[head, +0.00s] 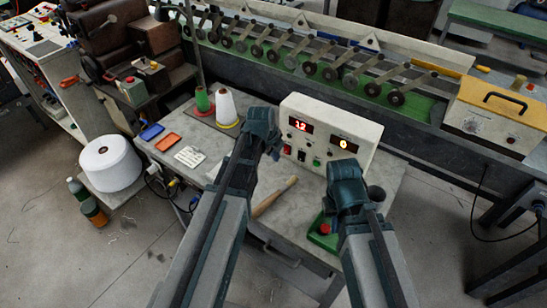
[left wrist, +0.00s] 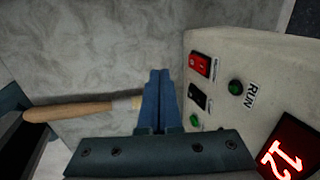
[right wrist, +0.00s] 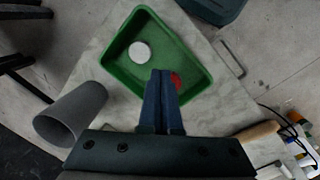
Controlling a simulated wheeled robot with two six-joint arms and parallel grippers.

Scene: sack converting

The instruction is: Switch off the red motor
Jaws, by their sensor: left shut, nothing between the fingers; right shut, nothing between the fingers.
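A white control box (head: 335,118) stands on the bench with a red display reading 12 and a yellow display. In the left wrist view its face carries a red rocker switch (left wrist: 200,64), a black rocker switch (left wrist: 198,96), a green button marked RUN (left wrist: 236,87) and another green button (left wrist: 195,122). The rocker labels are too small to read. My left gripper (head: 275,153) is shut and empty, just in front of the box's left part; its fingertips (left wrist: 160,75) are apart from the red switch. My right gripper (head: 335,208) is shut and empty, above a green tray.
The green tray (right wrist: 115,68) holds a white disc (right wrist: 139,52) and a red item (right wrist: 176,82). A wooden-handled brush (head: 275,195) lies on the bench. Thread cones (head: 226,105) stand left of the box. A machine runs behind.

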